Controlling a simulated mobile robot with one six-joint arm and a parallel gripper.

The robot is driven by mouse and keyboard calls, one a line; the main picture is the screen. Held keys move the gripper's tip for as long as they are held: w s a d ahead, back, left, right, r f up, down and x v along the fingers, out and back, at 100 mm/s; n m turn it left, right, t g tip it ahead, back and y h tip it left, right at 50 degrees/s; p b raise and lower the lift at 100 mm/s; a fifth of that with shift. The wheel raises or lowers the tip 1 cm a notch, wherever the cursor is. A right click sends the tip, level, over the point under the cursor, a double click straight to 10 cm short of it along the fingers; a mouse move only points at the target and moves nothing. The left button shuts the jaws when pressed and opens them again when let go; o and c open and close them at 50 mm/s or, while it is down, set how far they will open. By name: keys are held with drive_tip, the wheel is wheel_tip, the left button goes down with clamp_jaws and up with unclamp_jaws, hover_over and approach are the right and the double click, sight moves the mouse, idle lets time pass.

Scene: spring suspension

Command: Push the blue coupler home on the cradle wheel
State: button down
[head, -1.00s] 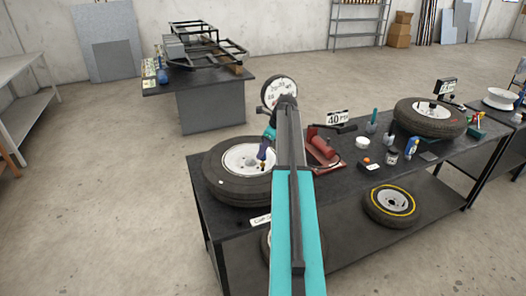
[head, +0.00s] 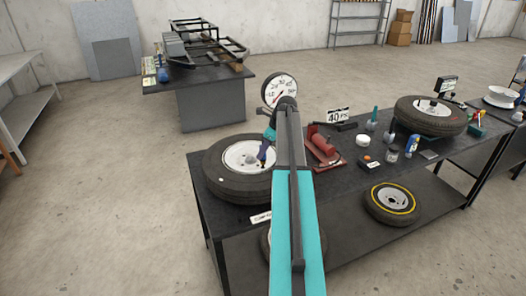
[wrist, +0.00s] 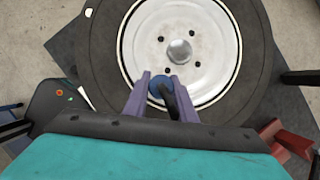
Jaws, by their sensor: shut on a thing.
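The cradle wheel (head: 215,182), a black tyre with a white rim (head: 240,154), lies flat on the near left end of the bench. It fills the upper wrist view, with its tyre (wrist: 107,50) around the white rim. My gripper (head: 262,160) is low over the right part of the rim in the head view. In the wrist view its purple fingers (wrist: 161,90) are shut on the blue coupler (wrist: 157,86), at the rim's edge. A black hose or handle runs back from the coupler. The valve under the coupler is hidden, so I cannot tell how far on it sits.
A round dial gauge (head: 279,89) shows just beyond my arm. A red foot pump (head: 323,146) and a "40" sign (head: 338,116) stand right of my arm. Another wheel (head: 430,117) lies at the bench's far right, with small bottles and jars between.

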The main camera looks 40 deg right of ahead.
drive_tip(key=shift+f, duration=0.35)
idle(0.3)
drive_tip(key=c, duration=1.4)
unclamp_jaws()
drive_tip(key=shift+r+p, duration=1.3)
drive_tip(key=shift+r, duration=2.25)
